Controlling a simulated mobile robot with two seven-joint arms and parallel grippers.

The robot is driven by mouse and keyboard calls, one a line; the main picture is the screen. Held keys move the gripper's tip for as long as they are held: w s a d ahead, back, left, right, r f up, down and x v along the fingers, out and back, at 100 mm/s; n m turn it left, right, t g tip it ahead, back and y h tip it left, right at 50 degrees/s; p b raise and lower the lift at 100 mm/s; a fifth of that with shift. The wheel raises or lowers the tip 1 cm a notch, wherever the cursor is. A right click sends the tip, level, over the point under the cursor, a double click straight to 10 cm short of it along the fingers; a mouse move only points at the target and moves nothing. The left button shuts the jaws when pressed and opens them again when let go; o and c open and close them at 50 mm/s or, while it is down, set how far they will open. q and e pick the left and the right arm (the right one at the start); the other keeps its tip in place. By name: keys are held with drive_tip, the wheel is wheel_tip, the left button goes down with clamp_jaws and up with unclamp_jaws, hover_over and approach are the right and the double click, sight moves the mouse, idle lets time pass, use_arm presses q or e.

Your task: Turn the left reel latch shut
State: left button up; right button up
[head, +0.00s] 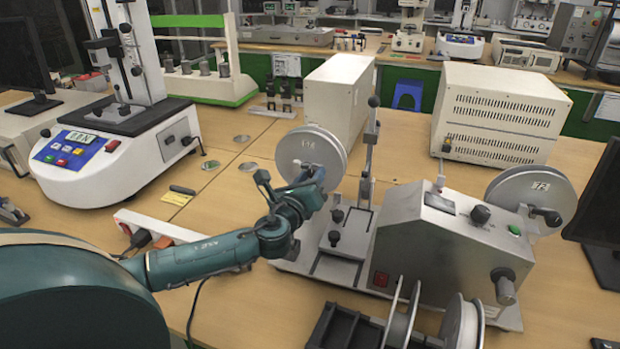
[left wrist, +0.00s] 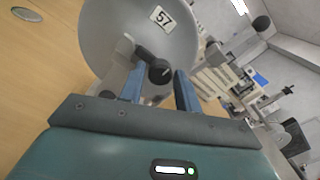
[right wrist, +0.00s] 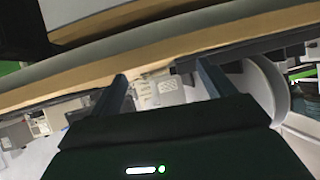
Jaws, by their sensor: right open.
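The left reel (head: 310,152), a grey disc marked 57, is mounted on the left of the grey tester (head: 450,250). It also fills the top of the left wrist view (left wrist: 130,35). The left reel latch (left wrist: 158,70) shows as a dark knob on a short arm at the reel's hub. My left gripper (head: 318,180) is at the reel's lower front. Its two blue fingers stand apart on either side of the knob, with narrow gaps showing. My right gripper (right wrist: 163,85) is open and empty in the right wrist view, and is out of the head view.
The right reel (head: 532,190) sits on the tester's other side. A dark stand with spools (head: 400,318) is at the front. A large beige box (head: 500,115) stands behind. A white test machine (head: 115,140) is at the left. A monitor (head: 598,200) is at the right edge.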

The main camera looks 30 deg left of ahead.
use_arm(q)
drive_tip(key=o, duration=0.3)
drive_tip(key=shift+b+v, duration=0.5)
drive_tip(key=shift+v, duration=6.05)
drive_tip(key=shift+f, duration=0.1)
